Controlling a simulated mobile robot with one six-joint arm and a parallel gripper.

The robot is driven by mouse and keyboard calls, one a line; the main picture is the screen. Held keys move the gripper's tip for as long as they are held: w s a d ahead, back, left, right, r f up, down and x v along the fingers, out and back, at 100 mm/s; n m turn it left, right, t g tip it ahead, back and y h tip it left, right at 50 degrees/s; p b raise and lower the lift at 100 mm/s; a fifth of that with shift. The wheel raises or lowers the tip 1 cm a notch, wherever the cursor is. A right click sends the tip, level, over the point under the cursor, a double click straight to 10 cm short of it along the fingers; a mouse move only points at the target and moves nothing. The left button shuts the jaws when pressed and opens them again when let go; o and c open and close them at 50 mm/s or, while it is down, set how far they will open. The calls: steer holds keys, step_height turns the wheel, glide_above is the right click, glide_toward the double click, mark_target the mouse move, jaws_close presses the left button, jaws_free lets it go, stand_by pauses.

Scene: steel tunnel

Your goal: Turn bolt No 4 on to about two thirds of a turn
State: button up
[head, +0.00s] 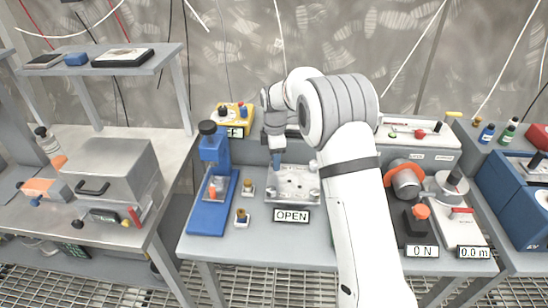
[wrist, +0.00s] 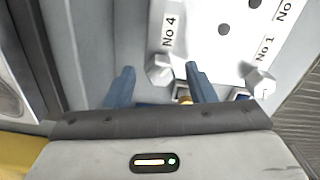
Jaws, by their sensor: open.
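In the wrist view bolt No 4 (wrist: 160,69) is a pale hex head at the corner of a light plate (wrist: 205,50), beside its "No 4" label (wrist: 169,30). My gripper (wrist: 158,70) is open, its two blue fingers apart. Bolt No 1 (wrist: 262,82) is at the plate's other near corner, right of the fingers. In the head view my gripper (head: 276,160) points down at the back left of the plate (head: 300,197); bolt No 4 cannot be made out there.
An "OPEN" sign (head: 291,216) stands in front of the plate. A blue press-like stand (head: 208,222) and small blocks, one (head: 242,218) near the sign, are to the left. A yellow box (head: 236,114) is behind. A motor-like unit (head: 405,180) is right of my arm.

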steer(key=shift+f, duration=0.3)
steer(key=c, duration=1)
